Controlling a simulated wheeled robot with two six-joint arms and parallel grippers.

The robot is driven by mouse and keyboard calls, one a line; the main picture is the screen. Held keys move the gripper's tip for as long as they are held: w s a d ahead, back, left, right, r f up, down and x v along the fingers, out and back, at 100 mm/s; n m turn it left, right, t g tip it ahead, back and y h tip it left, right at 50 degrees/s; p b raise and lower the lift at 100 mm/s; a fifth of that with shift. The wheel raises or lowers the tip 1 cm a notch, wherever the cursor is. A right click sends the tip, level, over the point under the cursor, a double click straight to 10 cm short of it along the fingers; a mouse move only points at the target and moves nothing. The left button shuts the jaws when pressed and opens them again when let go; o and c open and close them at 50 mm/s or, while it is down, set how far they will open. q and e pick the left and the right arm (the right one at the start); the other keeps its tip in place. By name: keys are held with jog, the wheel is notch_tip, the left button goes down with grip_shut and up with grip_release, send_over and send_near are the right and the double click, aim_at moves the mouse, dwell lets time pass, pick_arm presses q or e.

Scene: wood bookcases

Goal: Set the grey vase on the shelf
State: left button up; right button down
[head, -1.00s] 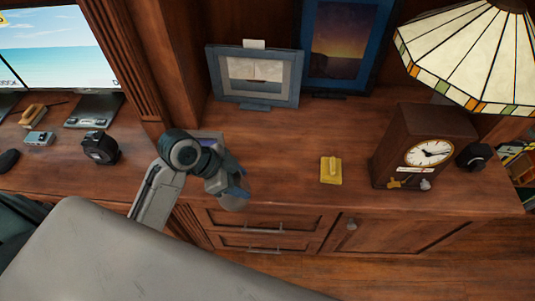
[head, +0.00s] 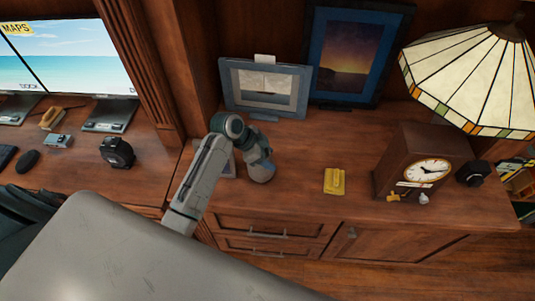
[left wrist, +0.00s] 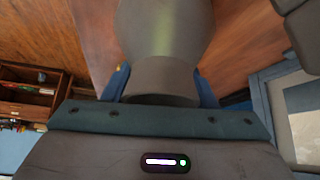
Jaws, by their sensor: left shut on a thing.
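The grey vase (head: 261,172) hangs below my left gripper (head: 258,155), over the wooden cabinet top near its front edge. In the left wrist view, the blue fingers of my left gripper (left wrist: 163,88) are on both sides of the vase's narrower neck, and its wider grey body (left wrist: 165,30) points away from the camera. The gripper is shut on the vase. The cabinet top (head: 300,160) is the shelf-like surface under it. I cannot tell whether the vase's base touches the wood. My right gripper does not show.
A yellow object (head: 334,181) lies right of the vase. A wooden clock (head: 408,160) and a stained-glass lamp (head: 470,75) stand further right. A grey picture frame (head: 265,88) and a blue one (head: 355,55) stand behind. The wood between vase and yellow object is clear.

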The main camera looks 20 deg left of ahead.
pick_arm(q)
jog(key=shift+f, duration=0.25)
jog(key=shift+f, duration=0.15)
jog(key=o, duration=1.2)
jog(key=shift+o, duration=0.2)
